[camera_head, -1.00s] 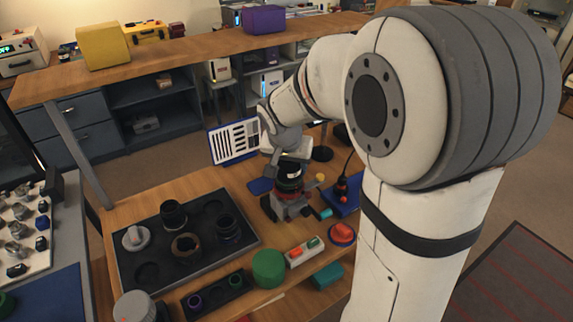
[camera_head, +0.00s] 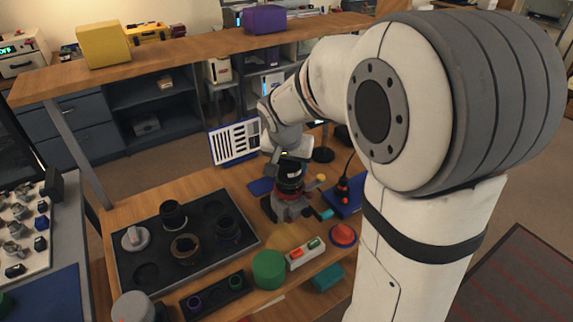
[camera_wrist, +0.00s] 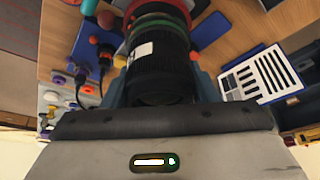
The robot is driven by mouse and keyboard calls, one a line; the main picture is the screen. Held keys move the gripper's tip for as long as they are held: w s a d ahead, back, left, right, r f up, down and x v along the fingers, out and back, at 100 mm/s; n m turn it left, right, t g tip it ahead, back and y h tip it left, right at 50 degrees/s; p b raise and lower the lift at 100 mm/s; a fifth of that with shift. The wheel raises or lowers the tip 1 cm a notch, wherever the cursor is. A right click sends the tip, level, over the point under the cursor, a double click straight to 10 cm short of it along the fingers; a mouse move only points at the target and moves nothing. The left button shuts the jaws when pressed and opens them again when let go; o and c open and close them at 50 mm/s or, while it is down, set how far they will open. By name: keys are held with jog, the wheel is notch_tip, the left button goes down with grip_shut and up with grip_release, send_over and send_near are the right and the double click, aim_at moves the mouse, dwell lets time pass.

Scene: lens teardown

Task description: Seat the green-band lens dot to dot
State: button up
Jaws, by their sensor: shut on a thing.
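My gripper (camera_wrist: 160,95) is shut on a black lens (camera_wrist: 158,62) in the wrist view. The lens has a green band (camera_wrist: 158,22) with a red ring beyond it at its far end. In the head view the lens (camera_head: 290,172) is upright below my gripper (camera_head: 286,157), over a grey holder (camera_head: 287,207) on the bench. The lens's lower end is at the holder; I cannot tell whether it touches. No alignment dots can be made out.
A dark tray (camera_head: 128,262) with several lens parts lies to the left. A striped chart (camera_head: 235,142) stands behind.

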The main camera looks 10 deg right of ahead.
aim_at(287, 162)
jog(key=shift+f+b, duration=0.85)
jog(key=shift+b, duration=0.4)
dwell(1.3)
jog(key=o, duration=1.3)
jog(key=v, duration=0.8)
